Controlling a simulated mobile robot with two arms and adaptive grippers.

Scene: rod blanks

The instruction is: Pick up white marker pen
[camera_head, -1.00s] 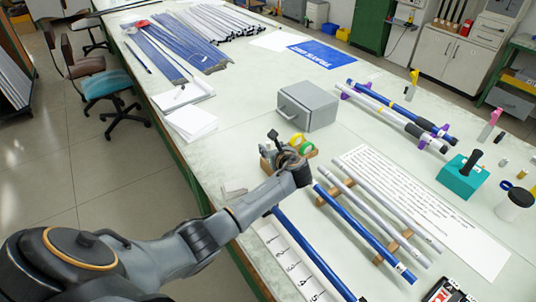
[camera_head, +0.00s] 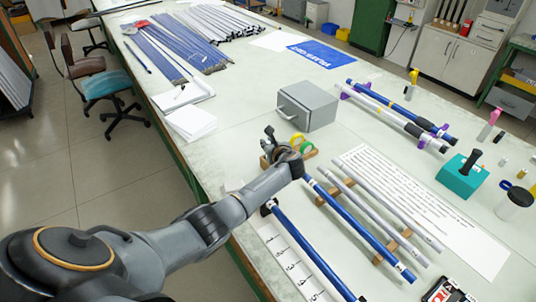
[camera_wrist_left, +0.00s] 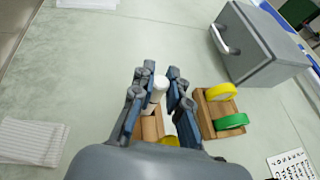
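A white cylinder, apparently the white marker pen (camera_wrist_left: 160,86), shows in the left wrist view between the two fingers of my left gripper (camera_wrist_left: 157,92). Its lower part is hidden among the fingers and a brown wooden piece below. The fingers are spread, with a gap visible beside the pen; I cannot tell whether one touches it. In the head view my left gripper (camera_head: 270,142) is over the table beside the wooden tape holder (camera_head: 312,153), and the pen cannot be made out there. My right gripper is not in view.
The wooden holder carries a yellow tape roll (camera_wrist_left: 221,92) and a green one (camera_wrist_left: 231,121). A grey metal box (camera_head: 307,106) stands behind it. Blue and grey rods (camera_head: 362,232) lie on wooden supports to the right. White paper (camera_head: 192,123) lies left on the table.

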